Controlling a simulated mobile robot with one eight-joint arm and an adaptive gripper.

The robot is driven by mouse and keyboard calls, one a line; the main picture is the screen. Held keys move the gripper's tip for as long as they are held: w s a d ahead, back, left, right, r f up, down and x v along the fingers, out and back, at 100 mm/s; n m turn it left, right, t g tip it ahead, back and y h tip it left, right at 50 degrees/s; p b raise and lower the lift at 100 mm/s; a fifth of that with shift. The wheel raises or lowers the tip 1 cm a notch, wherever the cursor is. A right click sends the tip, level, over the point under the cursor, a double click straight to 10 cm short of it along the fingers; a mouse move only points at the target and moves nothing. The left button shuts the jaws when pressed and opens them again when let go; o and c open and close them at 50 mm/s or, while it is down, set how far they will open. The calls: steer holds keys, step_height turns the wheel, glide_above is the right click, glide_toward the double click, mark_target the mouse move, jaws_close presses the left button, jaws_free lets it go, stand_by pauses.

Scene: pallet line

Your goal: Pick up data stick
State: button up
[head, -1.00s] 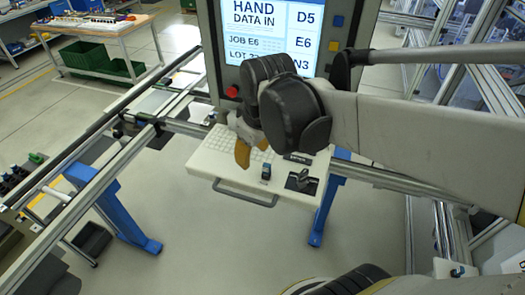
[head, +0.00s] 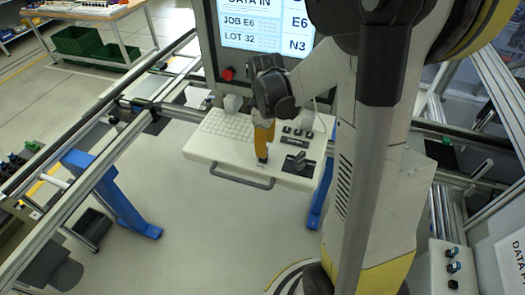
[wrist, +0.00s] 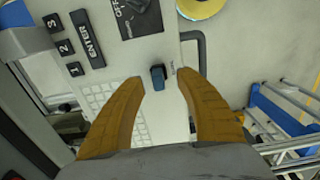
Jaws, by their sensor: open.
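The data stick (wrist: 158,78) is a small block with a dark cap and a blue body. It stands on the white keyboard shelf (wrist: 158,45) near the shelf's handle edge. In the wrist view my gripper (wrist: 161,84) is open, with its two orange-brown fingers on either side of the stick and visible gaps between. In the head view my gripper (head: 262,150) points down over the shelf. There the dark end of the stick (head: 262,162) shows just below the fingers, and the rest is hidden.
A grey handle (head: 242,178) runs along the shelf's front. A black plate with a lever (head: 297,164) and large keys (wrist: 88,40) lie close by. A screen panel (head: 262,22) stands behind. Metal rails (head: 85,185) lie to the left.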

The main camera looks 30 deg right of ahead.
steer(key=f, duration=0.2)
steer(key=w+f, duration=0.1)
steer(key=shift+f, duration=0.4)
steer(key=shift+s+f, duration=0.1)
steer(key=shift+f, duration=0.25)
steer(key=shift+s, duration=0.1)
steer(key=shift+c, duration=0.5)
